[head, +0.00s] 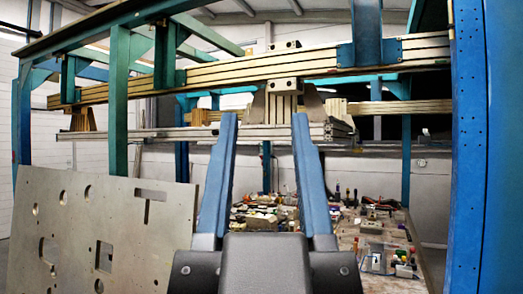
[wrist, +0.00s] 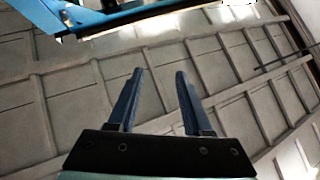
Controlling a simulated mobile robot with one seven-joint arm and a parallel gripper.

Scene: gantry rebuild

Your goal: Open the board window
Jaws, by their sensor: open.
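My gripper (head: 264,118) is open and empty, its two blue fingers pointing up and away in the middle of the head view. It also shows in the wrist view (wrist: 159,73), with nothing between the fingers. A grey metal board (head: 120,222) with round and rectangular cut-outs stands at the lower left of the head view, left of my gripper and apart from it. One rectangular cut-out (head: 104,256) is near its middle. I cannot tell which part is the board window. The board is not recognisable in the wrist view.
Blue-green gantry posts (head: 118,105) and a horizontal metal rail (head: 320,65) frame the space. A workbench (head: 345,232) cluttered with small parts and tools lies behind my gripper to the right. A blue column (head: 487,150) closes the right side. Wall or ceiling panels (wrist: 70,100) fill the wrist view.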

